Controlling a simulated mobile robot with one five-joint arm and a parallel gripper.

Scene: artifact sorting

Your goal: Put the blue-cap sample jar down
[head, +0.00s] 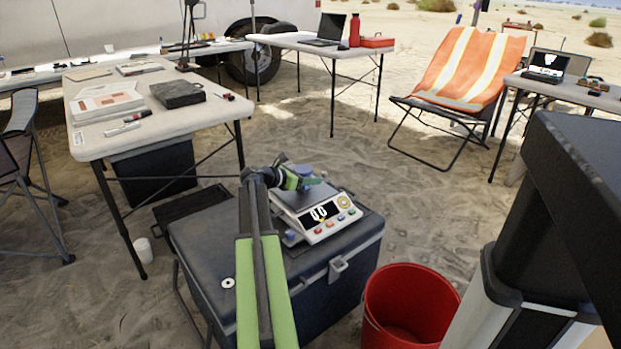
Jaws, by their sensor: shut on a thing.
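My gripper (298,180), at the end of my green and dark arm, reaches over the digital scale (330,215) on top of the dark cooler box (205,262). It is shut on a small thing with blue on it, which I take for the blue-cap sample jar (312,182). The jar is small and partly hidden by the gripper. I cannot tell whether it touches the scale's pan. The scale's display seems to read 0.0.
A red bucket (408,285) stands on the sand right of the cooler. A folding table (90,140) with papers and a dark case is at left. A white ring (228,283) lies on the cooler's lid. An orange chair (462,65) stands behind.

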